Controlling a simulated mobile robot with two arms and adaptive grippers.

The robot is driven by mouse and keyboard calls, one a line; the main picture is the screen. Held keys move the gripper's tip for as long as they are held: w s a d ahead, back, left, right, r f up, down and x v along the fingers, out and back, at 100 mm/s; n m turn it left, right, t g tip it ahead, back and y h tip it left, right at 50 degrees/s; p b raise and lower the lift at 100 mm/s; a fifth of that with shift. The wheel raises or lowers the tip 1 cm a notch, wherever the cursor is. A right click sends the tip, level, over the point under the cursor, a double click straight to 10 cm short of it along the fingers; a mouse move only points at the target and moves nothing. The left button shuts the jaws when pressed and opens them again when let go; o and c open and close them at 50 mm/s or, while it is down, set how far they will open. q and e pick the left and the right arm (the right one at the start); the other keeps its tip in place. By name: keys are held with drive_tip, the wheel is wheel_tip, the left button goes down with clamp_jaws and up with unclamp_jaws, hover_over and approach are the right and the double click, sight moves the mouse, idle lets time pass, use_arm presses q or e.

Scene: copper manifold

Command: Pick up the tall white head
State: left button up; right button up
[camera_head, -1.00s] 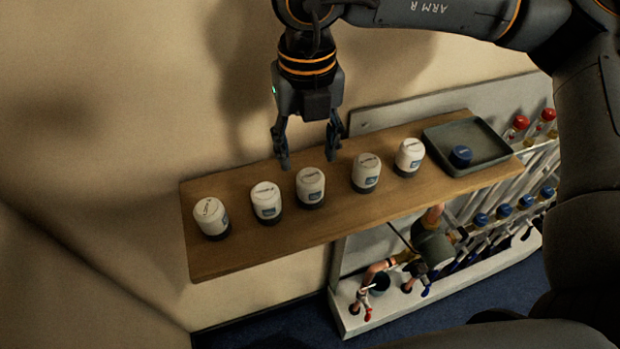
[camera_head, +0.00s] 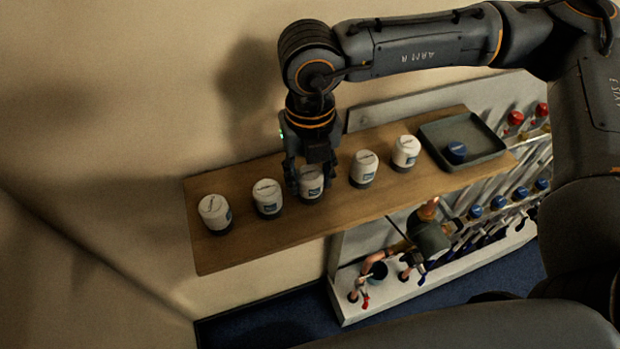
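Several white heads with dark bases stand upright in a row on a wooden shelf (camera_head: 290,235). From left to right they are the first head (camera_head: 213,211), the second head (camera_head: 267,196), the middle head (camera_head: 311,184), the fourth head (camera_head: 363,167) and the right-hand head (camera_head: 405,151). They look close in height, and I cannot tell which is the tall one. My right gripper (camera_head: 311,182) is lowered at the middle head, its fingers on either side of it. The fingers partly hide this head, and I cannot tell whether they touch it. My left gripper is not in view.
A dark tray (camera_head: 490,160) with a blue cap (camera_head: 456,152) sits at the shelf's right end. Neighbouring heads stand close on both sides of my gripper. Below right is a white rack (camera_head: 400,298) with pipes, valves and red and blue caps.

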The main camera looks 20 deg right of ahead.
drive_tip(key=shift+c, duration=1.1)
